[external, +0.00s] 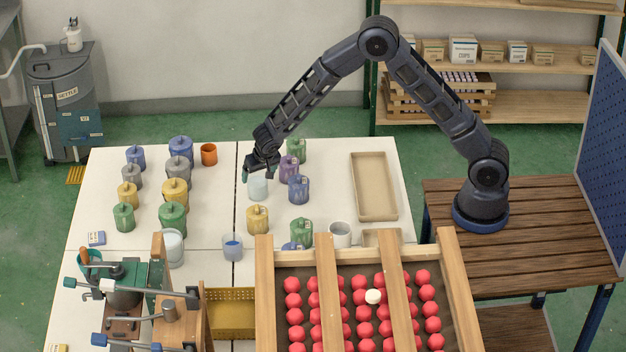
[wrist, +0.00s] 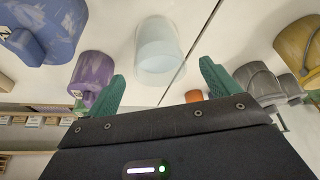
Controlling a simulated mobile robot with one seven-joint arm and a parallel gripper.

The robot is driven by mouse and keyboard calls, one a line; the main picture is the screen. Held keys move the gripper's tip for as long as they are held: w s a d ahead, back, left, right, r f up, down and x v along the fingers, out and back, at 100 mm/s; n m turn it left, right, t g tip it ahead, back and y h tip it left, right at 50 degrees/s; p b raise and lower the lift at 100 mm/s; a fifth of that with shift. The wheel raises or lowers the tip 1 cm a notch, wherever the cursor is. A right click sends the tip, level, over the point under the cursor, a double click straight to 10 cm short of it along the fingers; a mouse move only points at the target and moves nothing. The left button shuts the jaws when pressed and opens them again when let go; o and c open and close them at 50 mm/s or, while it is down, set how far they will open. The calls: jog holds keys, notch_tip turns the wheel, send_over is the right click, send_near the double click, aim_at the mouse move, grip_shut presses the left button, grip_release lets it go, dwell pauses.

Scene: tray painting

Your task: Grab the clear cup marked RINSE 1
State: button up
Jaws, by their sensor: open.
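A clear cup (external: 257,188) with pale liquid stands on the white table, directly below my gripper (external: 260,172). In the wrist view this clear cup (wrist: 158,48) shows beyond and between my two green fingertips (wrist: 162,74). My gripper is open, with nothing held. I cannot read any RINSE 1 mark on the cup. Another clear container (external: 172,248) with whitish content and a small cup with blue content (external: 233,247) stand nearer the front. My gripper partly hides the first cup's top in the external view.
A purple pot (external: 289,168) and a blue pot (external: 299,189) stand close to the right of the cup. A yellow pot (external: 257,219) stands in front of it. Several pots stand at left; an empty tan tray (external: 374,213) lies right.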

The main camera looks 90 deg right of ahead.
jog(key=shift+d+x, duration=0.1)
jog(key=shift+x, duration=1.6)
jog(key=shift+d+x, duration=0.15)
jog(key=shift+x, duration=1.55)
jog(key=shift+r, duration=0.15)
jog(key=shift+c, duration=0.2)
jog(key=shift+w, duration=0.1)
jog(key=c, duration=1.3)
